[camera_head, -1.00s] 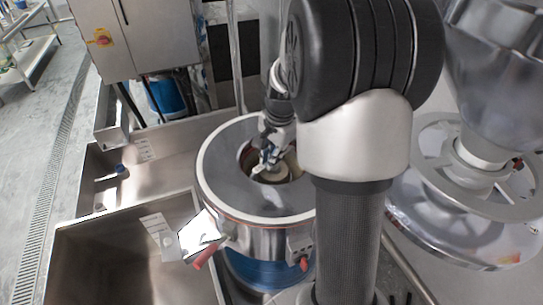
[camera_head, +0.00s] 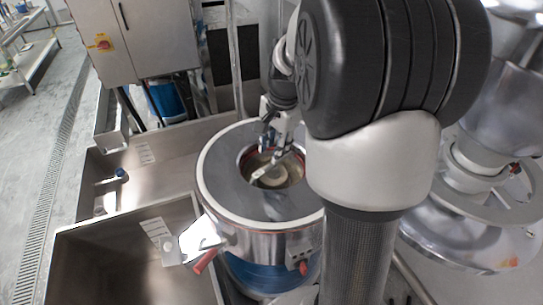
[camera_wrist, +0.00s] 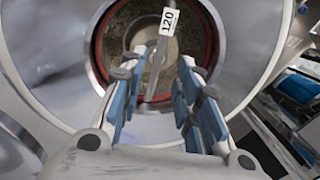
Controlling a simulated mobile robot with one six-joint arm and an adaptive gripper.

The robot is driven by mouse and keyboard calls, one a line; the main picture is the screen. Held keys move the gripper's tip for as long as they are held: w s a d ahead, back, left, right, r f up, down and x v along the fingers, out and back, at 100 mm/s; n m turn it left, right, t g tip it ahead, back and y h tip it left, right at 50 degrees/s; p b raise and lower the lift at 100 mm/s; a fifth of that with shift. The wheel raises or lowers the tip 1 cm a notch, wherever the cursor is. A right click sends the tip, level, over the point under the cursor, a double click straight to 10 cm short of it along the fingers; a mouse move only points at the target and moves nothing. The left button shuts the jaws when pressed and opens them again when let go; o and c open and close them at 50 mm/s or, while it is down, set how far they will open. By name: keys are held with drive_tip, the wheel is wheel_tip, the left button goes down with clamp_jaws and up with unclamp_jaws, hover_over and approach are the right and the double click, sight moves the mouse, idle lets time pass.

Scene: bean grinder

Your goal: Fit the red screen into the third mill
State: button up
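The red screen shows in the wrist view as a red ring (camera_wrist: 212,45) inside the mill's round opening. A grey handle with a white "120" tag (camera_wrist: 169,20) rises from it. The mill (camera_head: 222,185) is a steel drum with a pale rim and blue lower part; its lid (camera_wrist: 258,60) surrounds the opening. My gripper (camera_wrist: 160,68) is open, with blue-padded fingers on either side of the handle and a gap between them. In the head view my gripper (camera_head: 280,130) is above the opening's far edge. The screen's full seating is partly hidden by the fingers.
A control cabinet (camera_head: 150,40) is behind. Another steel machine (camera_head: 480,215) stands right, beyond my arm.

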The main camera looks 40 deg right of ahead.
wheel_tip(320, 180, up, 5)
drive_tip(key=s+a+r+n+t, duration=0.1)
drive_tip(key=s+a+r+n, duration=0.1)
drive_tip(key=s+a+n, duration=0.4)
drive_tip(key=s+a+r+n, duration=0.2)
drive_tip(key=s+a+r, duration=0.1)
drive_tip(key=a, duration=0.5)
drive_tip(key=s+a+f+n+t, duration=0.1)
drive_tip(key=s+a+f+n, duration=0.2)
drive_tip(key=s+a+n, duration=0.3)
drive_tip(key=s+n, duration=0.2)
drive_tip(key=s, duration=0.2)
drive_tip(key=shift+s+a+t, duration=0.2)
drive_tip(key=shift+a+t, duration=0.1)
drive_tip(key=shift+f, duration=0.15)
wheel_tip(320, 180, down, 16)
drive_tip(key=b, duration=1.6)
drive_tip(key=shift+f, duration=0.15)
drive_tip(key=shift+c, duration=0.5)
